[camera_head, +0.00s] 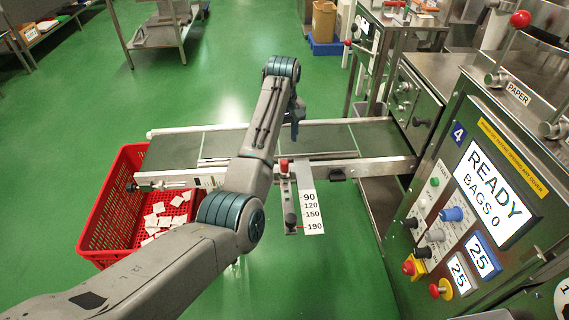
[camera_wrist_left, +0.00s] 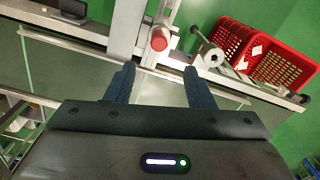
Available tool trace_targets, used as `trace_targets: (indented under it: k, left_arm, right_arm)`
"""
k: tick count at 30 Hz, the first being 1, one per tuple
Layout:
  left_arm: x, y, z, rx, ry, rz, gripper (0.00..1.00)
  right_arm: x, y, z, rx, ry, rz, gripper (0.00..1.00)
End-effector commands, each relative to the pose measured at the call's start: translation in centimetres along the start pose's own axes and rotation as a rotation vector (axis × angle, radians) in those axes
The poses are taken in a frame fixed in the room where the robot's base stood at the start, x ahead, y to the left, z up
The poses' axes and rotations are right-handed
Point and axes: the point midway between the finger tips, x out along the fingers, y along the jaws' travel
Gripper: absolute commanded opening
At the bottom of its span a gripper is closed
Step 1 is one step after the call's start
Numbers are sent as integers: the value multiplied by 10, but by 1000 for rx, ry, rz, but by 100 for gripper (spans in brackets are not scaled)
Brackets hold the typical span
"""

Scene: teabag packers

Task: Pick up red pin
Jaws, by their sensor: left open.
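The red pin (camera_head: 284,165) stands upright on a metal bracket at the front edge of the conveyor, at the top of the numbered scale plate (camera_head: 311,212). In the left wrist view the red pin (camera_wrist_left: 159,38) shows its round top, just ahead of and between my fingertips. My left gripper (camera_head: 297,118) is open, with its dark blue fingers above the belt in the head view. In the wrist view the left gripper (camera_wrist_left: 158,70) has its two fingers spread with nothing between them. My right gripper is not in view.
A conveyor (camera_head: 345,134) runs left to right behind the pin. A black knob (camera_head: 290,220) sits lower on the bracket. A red basket (camera_head: 98,226) with teabags stands at left. The machine with its READY screen (camera_head: 493,185) stands at right.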

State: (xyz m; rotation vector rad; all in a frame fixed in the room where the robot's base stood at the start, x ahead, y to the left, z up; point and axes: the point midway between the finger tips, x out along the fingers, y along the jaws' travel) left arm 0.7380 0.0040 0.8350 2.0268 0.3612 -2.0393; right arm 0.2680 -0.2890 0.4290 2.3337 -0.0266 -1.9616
Motion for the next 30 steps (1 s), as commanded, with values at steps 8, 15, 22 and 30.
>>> trace_targets:
  k: [8,15,22,30]
  left_arm:
    - [43,0,1,1,-2,-1,48]
    - [64,2,1,1,-4,-1,48]
    - [97,4,0,1,-2,0,48]
    - [104,4,0,1,0,1,48]
  right_arm:
    - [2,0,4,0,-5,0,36]
    - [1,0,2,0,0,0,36]
    - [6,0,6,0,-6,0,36]
    - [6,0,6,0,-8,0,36]
